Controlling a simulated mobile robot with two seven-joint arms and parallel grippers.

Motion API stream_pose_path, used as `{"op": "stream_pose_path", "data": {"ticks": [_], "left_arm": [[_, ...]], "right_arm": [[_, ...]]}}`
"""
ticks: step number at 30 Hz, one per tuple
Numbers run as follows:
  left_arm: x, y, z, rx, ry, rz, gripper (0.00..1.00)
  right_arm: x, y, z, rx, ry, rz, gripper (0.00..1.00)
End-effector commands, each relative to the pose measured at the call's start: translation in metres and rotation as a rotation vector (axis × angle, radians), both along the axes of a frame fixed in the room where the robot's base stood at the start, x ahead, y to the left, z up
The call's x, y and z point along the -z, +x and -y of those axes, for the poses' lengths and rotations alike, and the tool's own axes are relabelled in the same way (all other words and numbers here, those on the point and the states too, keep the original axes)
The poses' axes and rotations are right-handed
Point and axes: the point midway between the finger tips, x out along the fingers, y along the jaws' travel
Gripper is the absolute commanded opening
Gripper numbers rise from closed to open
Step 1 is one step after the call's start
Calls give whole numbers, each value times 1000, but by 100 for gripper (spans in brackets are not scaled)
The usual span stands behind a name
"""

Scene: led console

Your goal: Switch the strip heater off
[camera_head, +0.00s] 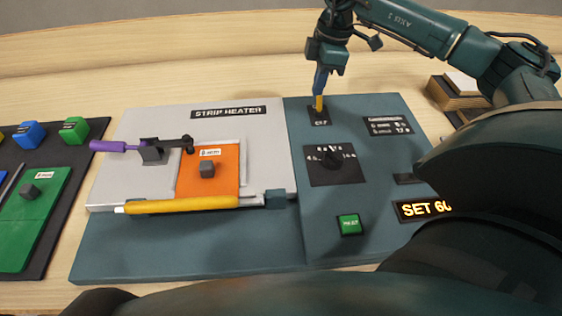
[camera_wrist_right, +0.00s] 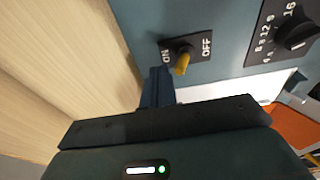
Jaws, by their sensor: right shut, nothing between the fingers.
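The strip heater console (camera_head: 190,250) is a blue-grey board with a pale panel labelled STRIP HEATER (camera_head: 228,111). At the top of its right section is a black ON/OFF plate with a yellow toggle lever (camera_head: 319,103). The lever also shows in the right wrist view (camera_wrist_right: 183,64), between the words ON and OFF; which way it leans is hard to tell. My right gripper (camera_head: 321,84) is shut and empty, pointing down at the lever. In the right wrist view its fingers (camera_wrist_right: 158,86) are beside the lever on the ON side; contact is unclear. My left gripper is out of view.
A dial (camera_head: 333,158), a green button (camera_head: 349,224) and a lit display reading SET (camera_head: 424,209) are on the right section. A yellow bar (camera_head: 180,205) and an orange pad (camera_head: 222,165) are on the panel. A dark tray (camera_head: 45,242) with coloured blocks lies left.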

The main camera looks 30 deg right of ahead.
Motion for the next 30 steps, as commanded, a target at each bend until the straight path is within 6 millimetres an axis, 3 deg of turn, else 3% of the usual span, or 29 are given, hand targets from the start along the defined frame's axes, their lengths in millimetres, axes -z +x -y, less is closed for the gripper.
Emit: {"op": "stream_pose_path", "data": {"ticks": [30], "left_arm": [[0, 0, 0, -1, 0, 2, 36]], "right_arm": [[0, -20, -11, -1, 0, 0, 0]]}}
